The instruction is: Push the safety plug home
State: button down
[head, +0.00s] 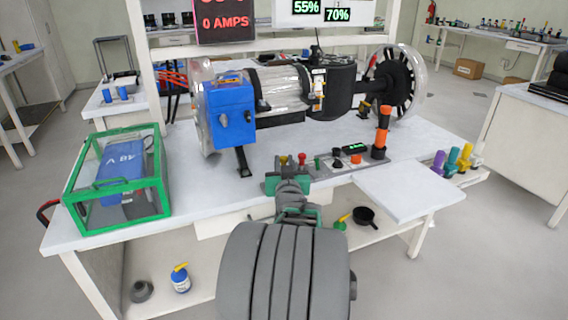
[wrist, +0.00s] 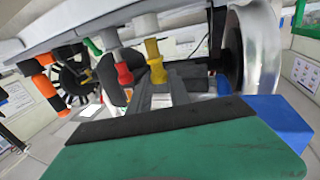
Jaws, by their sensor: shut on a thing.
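My gripper (head: 286,178) is at the front edge of the bench, at the left end of a low control strip (head: 325,166). In the wrist view my gripper (wrist: 161,82) has its grey fingers shut on a yellow knob (wrist: 155,62). This yellow knob (head: 283,160) shows just beyond the fingers in the head view. A red knob (head: 302,158) stands right beside it, and it also shows in the wrist view (wrist: 122,70). An upright orange-and-black plug-like piece (head: 383,135) stands at the strip's right end. I cannot tell for certain which piece is the safety plug.
A motor rig with a blue box (head: 231,112) and a spoked wheel (head: 397,82) lies behind the strip. A green-framed clear case (head: 118,178) stands at the left. A bare white side shelf (head: 410,188) juts out at the right.

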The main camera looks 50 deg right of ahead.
jog(key=shift+f+b, duration=1.5)
jog(key=shift+b, duration=0.1)
dwell(1.1)
jog(key=c, duration=1.1)
grip_release()
jog(key=shift+r, duration=0.1)
